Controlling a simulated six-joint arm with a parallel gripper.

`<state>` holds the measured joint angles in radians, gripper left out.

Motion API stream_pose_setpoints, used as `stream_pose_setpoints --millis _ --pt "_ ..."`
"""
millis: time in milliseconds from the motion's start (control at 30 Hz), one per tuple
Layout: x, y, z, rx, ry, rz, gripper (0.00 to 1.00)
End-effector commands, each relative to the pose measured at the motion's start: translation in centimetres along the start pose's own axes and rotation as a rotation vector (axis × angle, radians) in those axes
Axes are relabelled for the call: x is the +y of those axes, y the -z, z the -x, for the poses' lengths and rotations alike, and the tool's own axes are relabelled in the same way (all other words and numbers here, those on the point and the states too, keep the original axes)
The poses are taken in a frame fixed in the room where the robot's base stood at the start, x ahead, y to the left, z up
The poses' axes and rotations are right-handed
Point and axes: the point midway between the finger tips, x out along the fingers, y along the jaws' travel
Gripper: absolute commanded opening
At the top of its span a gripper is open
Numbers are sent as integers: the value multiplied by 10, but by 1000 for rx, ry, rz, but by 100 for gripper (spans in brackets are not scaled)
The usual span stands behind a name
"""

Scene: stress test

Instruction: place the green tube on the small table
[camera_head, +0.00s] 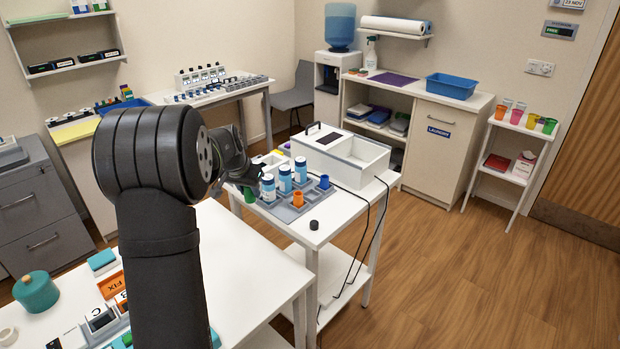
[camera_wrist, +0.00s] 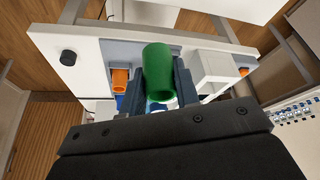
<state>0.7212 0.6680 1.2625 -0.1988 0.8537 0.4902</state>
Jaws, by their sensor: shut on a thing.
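The green tube (camera_wrist: 158,72) is between the two fingers of my gripper (camera_wrist: 158,88) in the wrist view, and the fingers are shut on it. In the head view a bit of the green tube (camera_head: 249,195) shows below my gripper (camera_head: 246,184), at the left end of a grey rack (camera_head: 288,214). I cannot tell whether the tube still touches the rack. The rack lies on a small white table (camera_head: 340,220) with a lower shelf. Another small white stand (camera_head: 516,127) at the far right holds several coloured cups.
Blue-labelled bottles (camera_head: 285,180) and an orange tube (camera_head: 298,198) stand in the rack. A white box with a handle (camera_head: 340,155) is behind it. A black knob-like piece (camera_head: 314,225) sits near the front edge. Black cables hang at the right. The wooden floor there is open.

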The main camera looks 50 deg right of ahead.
Motion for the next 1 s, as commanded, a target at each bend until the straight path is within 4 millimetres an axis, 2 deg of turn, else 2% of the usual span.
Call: stream_pose_setpoints --millis 33,200,400,500,600,700,767,867,1000 --pt "28 15 -4 1 -18 -45 4" --pt "113 51 -12 0 -71 -174 4" --pt "211 78 -15 0 -128 -312 4" --pt "249 84 -15 -1 -149 -364 4" --pt "276 87 -14 -2 -163 -400 4" --pt "291 89 -14 -2 -171 -420 4" --pt "293 90 -16 -3 -174 -426 4" --pt "284 92 -25 -5 -175 -427 4" --pt "256 98 -48 -5 -174 -425 4"
